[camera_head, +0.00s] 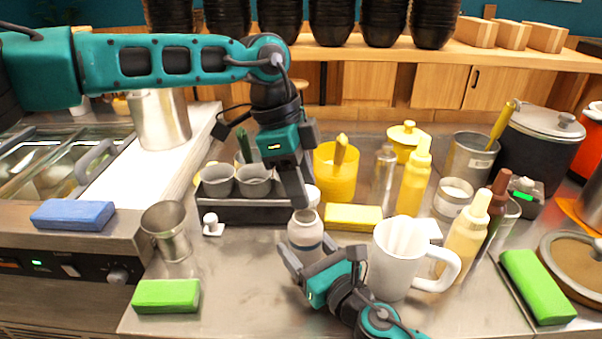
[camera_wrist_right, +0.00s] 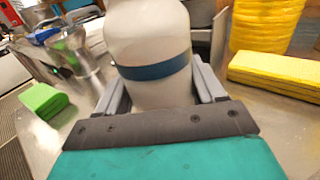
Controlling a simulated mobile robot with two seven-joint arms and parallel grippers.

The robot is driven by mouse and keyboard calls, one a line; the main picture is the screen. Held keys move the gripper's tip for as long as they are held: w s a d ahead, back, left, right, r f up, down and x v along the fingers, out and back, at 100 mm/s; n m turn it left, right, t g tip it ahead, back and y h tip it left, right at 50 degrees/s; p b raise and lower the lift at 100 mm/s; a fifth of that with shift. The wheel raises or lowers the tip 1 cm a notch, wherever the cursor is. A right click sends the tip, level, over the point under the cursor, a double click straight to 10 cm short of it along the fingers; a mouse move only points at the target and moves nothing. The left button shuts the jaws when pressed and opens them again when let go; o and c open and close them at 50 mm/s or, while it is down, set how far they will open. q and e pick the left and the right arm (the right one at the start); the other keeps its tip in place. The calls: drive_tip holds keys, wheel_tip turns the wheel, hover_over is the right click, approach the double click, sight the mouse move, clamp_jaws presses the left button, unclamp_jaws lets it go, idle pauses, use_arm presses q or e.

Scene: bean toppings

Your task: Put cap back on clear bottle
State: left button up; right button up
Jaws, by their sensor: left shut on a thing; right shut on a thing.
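The clear bottle (camera_head: 306,229), whitish with a dark blue band, stands upright near the middle of the counter in the head view. My right gripper (camera_head: 306,262) is shut around its lower body; the right wrist view shows the bottle (camera_wrist_right: 150,50) between both fingers, its top cut off. My left gripper (camera_head: 301,196) points down just above the bottle's mouth. It is shut on a small white piece (camera_head: 313,194), apparently the cap, mostly hidden by the fingers. I cannot tell whether that piece touches the bottle.
A white pitcher (camera_head: 391,268) stands close right of the bottle. A yellow sponge (camera_head: 353,217) and a dark caddy with grey cups (camera_head: 240,211) lie behind. A small white knobbed piece (camera_head: 212,227) and a metal cup (camera_head: 168,232) are left.

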idle(0.4)
use_arm(q)
drive_tip(key=shift+f, duration=0.9)
drive_tip(key=shift+f, duration=0.55)
